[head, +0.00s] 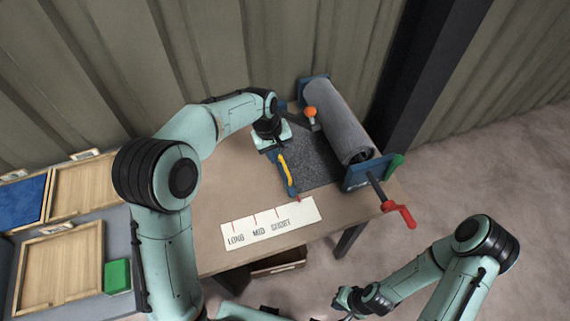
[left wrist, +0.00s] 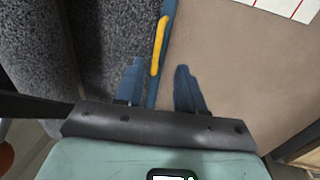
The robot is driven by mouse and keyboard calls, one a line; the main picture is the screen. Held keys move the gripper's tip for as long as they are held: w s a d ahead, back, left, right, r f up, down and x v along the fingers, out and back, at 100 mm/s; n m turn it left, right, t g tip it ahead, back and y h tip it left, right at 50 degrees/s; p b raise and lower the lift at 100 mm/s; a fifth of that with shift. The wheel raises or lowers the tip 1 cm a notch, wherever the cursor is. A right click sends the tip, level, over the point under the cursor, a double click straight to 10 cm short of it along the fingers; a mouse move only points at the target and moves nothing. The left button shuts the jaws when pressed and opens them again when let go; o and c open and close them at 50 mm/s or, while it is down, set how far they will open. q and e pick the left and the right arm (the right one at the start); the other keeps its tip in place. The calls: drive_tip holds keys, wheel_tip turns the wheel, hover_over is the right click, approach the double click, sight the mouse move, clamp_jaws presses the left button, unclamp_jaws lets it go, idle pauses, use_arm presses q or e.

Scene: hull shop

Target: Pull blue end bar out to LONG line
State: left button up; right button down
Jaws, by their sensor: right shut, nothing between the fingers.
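The blue end bar (head: 292,189) with a yellow grip (head: 285,170) lies along the left edge of the dark grey sheet (head: 312,160) on the bench. Its near end is just right of the SHORT mark on the white label strip (head: 268,226), which has red LONG, MID and SHORT lines. My left gripper (head: 277,148) is over the bar's far part. In the left wrist view its two open fingers (left wrist: 158,88) stand either side of the bar (left wrist: 152,94), with gaps on both sides. My right gripper (head: 345,303) is shut and empty, low at the bottom, away from the bench.
The sheet comes off a grey roll (head: 339,122) in a blue stand, with an orange knob (head: 310,112), a red crank (head: 399,211) and a green block (head: 394,166). Bare bench (head: 222,182) lies left of the bar. Wooden trays (head: 60,264) stand farther left.

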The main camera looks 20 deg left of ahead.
sight(286, 169)
use_arm(q)
drive_tip(key=f, duration=0.3)
drive_tip(key=w+d+f, duration=0.1)
drive_tip(key=f, duration=0.4)
drive_tip(key=shift+w+d+f, duration=0.2)
drive_tip(key=shift+f, duration=0.15)
clamp_jaws()
